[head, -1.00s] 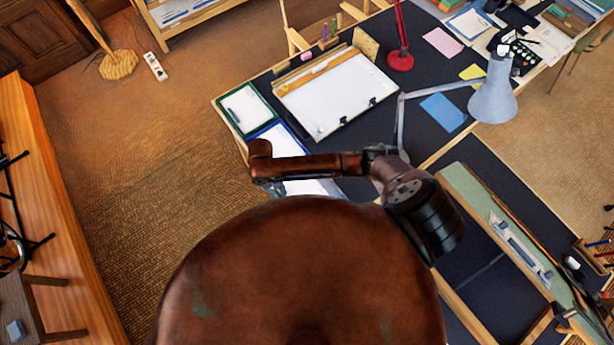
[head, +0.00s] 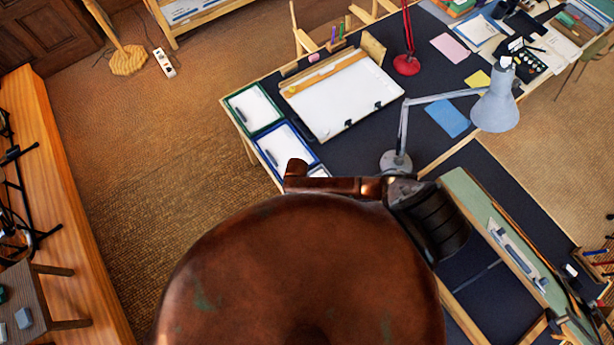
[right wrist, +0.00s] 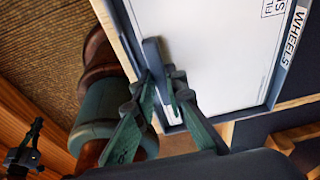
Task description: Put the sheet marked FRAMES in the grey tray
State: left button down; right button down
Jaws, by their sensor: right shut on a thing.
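In the right wrist view my right gripper (right wrist: 163,80) is shut on a slim grey bar (right wrist: 152,54) over a white sheet (right wrist: 205,45). The sheet lies within a grey-looking rim (right wrist: 129,32) bearing a label reading WHEELS (right wrist: 293,40). The print at the sheet's corner is cut off, so I cannot tell whether it is the FRAMES sheet. In the head view a green-rimmed tray (head: 231,101) and a blue-rimmed tray (head: 261,153) hold white sheets with dark bars; their marks are too small to read. My arm hides the right gripper there. My left gripper is not in view.
A drawing board (head: 342,95) with a white sheet lies right of the trays. A grey lamp (head: 496,108) and a red lamp (head: 407,65) stand on the dark tabletop (head: 425,85). A green sloping board (head: 470,205) is at right.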

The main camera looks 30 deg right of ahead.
jog(key=c, duration=2.4)
grip_release()
jog(key=shift+f, duration=0.15)
jog(key=o, duration=0.4)
jog(key=shift+o, duration=0.2)
jog(key=v, duration=1.2)
jog(key=shift+r+b, duration=0.25)
jog(key=shift+b, duration=0.2)
